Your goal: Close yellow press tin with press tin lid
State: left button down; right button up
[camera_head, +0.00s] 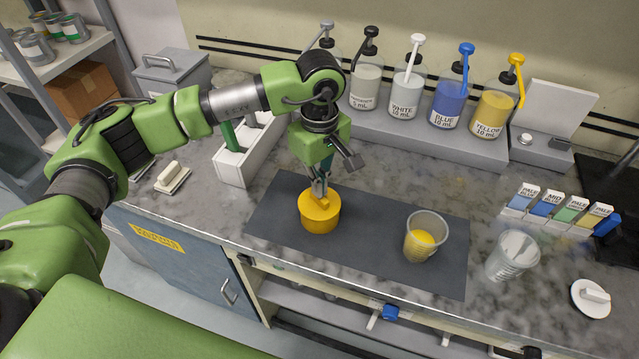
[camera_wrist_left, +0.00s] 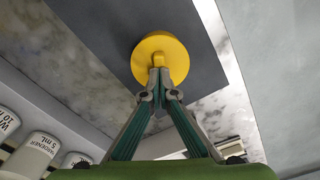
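The yellow press tin (camera_head: 320,224) stands upright on the dark mat (camera_head: 283,205). The yellow press tin lid (camera_head: 314,208) covers its top, and its round face fills the middle of the left wrist view (camera_wrist_left: 174,44). Whether the lid is fully pressed down cannot be told. My left gripper (camera_head: 320,195) points down over the tin, its fingertips close together at the lid's small knob (camera_wrist_left: 158,60). The fingers look shut on that knob. My right gripper is not in view.
A clear cup with yellow content (camera_head: 424,238) stands on the mat's right part. Pump bottles (camera_head: 407,98) line the back. A white rack (camera_head: 238,160) stands left of the tin.

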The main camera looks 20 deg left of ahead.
pick_arm(q)
jog(key=shift+f, duration=0.35)
jog(key=shift+r, duration=0.1)
jog(key=shift+r+p, duration=1.1)
jog(key=shift+r, duration=1.85)
